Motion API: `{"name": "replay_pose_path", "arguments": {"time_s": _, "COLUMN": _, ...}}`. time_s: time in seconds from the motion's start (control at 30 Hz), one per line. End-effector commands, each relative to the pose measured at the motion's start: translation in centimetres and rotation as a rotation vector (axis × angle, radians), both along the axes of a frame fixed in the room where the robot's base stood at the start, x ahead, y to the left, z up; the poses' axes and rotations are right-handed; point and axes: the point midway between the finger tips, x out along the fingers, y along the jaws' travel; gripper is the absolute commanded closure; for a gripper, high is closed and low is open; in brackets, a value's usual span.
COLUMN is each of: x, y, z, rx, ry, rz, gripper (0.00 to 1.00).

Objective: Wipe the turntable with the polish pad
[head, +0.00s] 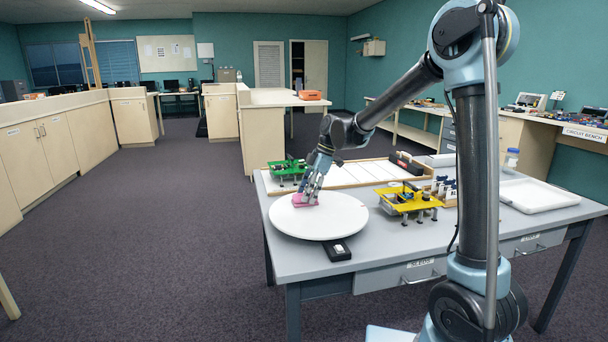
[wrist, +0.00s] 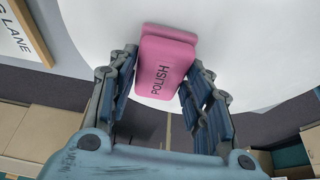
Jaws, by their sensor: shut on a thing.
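The white round turntable (head: 340,222) lies on the grey table near its left corner. The pink polish pad (head: 297,200) is on the turntable's left part, at my gripper's fingertips. In the wrist view the pad (wrist: 166,62) shows the word POLISH, with the white turntable surface (wrist: 240,50) behind it. My gripper (head: 308,192) points down over the turntable. In the wrist view its two fingers (wrist: 162,85) are on either side of the pad and shut on it. The pad looks to be at the turntable's surface; exact contact cannot be told.
A green stand (head: 287,170) is behind the turntable, and a yellow stand (head: 408,199) is to its right. A small black device (head: 337,250) lies at the front edge. A white tray (head: 540,195) is at the right. A bordered white lane board (head: 350,174) lies at the back.

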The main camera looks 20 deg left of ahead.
Motion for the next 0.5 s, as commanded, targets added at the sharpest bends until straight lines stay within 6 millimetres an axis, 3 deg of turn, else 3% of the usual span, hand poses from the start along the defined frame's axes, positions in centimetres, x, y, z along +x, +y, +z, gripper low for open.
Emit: {"name": "replay_pose_path", "arguments": {"time_s": 0.5, "x": 0.0, "y": 0.2, "z": 4.9, "rx": 0.000, "ry": 0.000, "rz": -0.001, "gripper": 0.85}}
